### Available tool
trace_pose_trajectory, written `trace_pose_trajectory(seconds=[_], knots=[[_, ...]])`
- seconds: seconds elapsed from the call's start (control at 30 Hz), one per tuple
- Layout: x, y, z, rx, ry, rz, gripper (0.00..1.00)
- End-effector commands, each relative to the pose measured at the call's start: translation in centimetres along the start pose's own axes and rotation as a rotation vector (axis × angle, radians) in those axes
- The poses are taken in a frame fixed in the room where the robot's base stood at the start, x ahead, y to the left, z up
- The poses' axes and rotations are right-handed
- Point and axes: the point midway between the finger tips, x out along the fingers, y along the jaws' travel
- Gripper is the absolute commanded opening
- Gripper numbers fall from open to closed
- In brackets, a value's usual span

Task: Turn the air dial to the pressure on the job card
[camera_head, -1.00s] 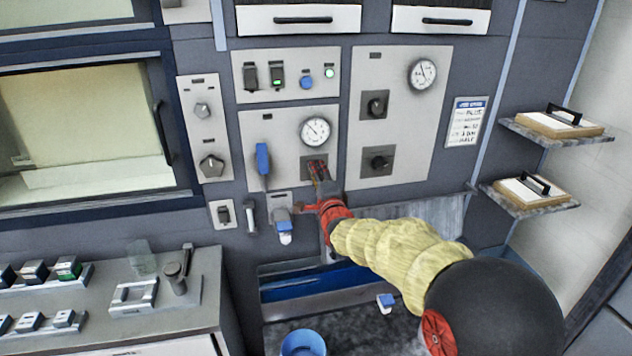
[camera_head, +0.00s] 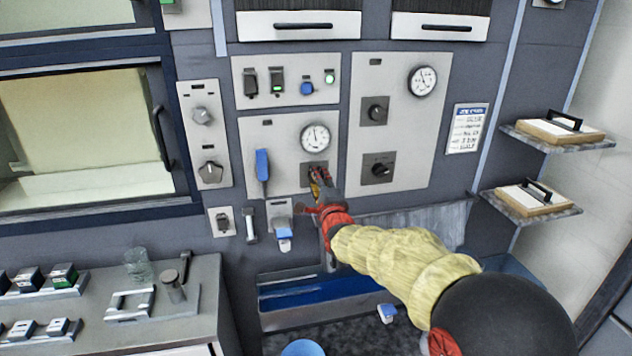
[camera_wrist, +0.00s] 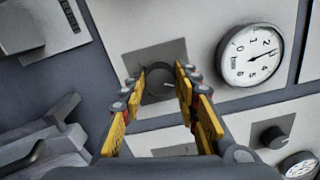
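The air dial (camera_wrist: 160,82) is a dark round knob on a grey square plate, below a white round gauge (camera_head: 315,138). My gripper (camera_head: 318,178) reaches it from below right and hides most of it in the head view. In the wrist view my gripper (camera_wrist: 161,86) has one yellow finger on each side of the knob, close against it. The gauge (camera_wrist: 250,56) shows tilted there, its needle just past the 2. In the head view its needle points nearly straight up. The job card (camera_head: 467,128), white with a blue header, hangs at right; its text is too small to read surely.
A panel at right has another gauge (camera_head: 422,81) and two black knobs (camera_head: 375,110). A blue-handled lever (camera_head: 262,165) stands left of the dial. Switches and a lit green button (camera_head: 329,77) sit above. Two shelves (camera_head: 558,140) jut out at right.

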Motion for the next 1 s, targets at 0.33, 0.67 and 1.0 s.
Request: trace_pose_trajectory(seconds=[0.33,0.67,1.0], knots=[[0.0,0.0,0.0,-0.001,0.000,0.000,0.49],[-0.5,-0.1,0.0,-0.001,-0.001,-0.001,0.49],[-5.5,-0.1,0.0,-0.001,0.000,0.000,0.49]])
